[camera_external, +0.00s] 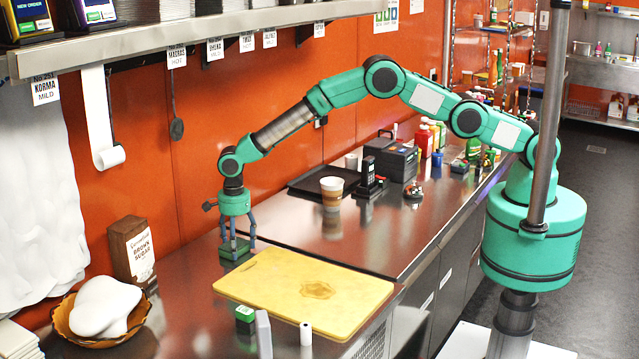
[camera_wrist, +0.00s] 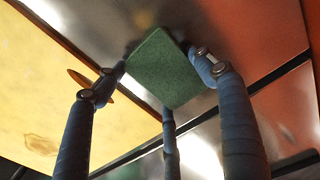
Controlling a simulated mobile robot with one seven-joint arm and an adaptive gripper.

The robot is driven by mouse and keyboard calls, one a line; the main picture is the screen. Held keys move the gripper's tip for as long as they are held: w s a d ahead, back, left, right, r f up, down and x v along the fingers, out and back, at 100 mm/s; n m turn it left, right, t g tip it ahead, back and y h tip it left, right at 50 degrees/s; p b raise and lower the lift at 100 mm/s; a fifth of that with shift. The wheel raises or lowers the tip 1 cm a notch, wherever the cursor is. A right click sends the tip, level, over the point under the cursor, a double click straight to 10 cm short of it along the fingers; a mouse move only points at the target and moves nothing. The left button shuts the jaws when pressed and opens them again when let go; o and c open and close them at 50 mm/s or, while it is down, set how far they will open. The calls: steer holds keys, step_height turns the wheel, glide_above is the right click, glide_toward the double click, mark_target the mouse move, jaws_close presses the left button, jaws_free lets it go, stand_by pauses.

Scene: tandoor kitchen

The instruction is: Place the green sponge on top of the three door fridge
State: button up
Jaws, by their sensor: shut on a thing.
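The green sponge (camera_external: 233,254) is a flat block at the counter surface, just left of the yellow cutting board's far corner. In the wrist view the sponge (camera_wrist: 165,72) sits between the fingers. My gripper (camera_external: 238,240) points down and is shut on the sponge, with fingers at its sides; the fingertips also show in the wrist view (camera_wrist: 162,78). I cannot tell whether the sponge still touches the steel. A steel counter (camera_external: 420,215) with door-like front panels runs along the wall; I cannot tell whether it is the three door fridge.
The yellow cutting board (camera_external: 290,285) lies close to the right. A brown sugar box (camera_external: 133,250) and a bowl (camera_external: 75,325) stand to the left. A paper cup (camera_external: 332,190), phone (camera_external: 369,175) and dark box (camera_external: 392,158) stand farther back. A shelf (camera_external: 200,30) overhangs the left.

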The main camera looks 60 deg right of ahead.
steer(key=shift+f, duration=0.15)
steer(key=o, duration=0.7)
step_height(320, 180, up, 12)
steer(key=shift+r, duration=0.2)
stand_by(0.8)
steer(key=shift+r, duration=0.15)
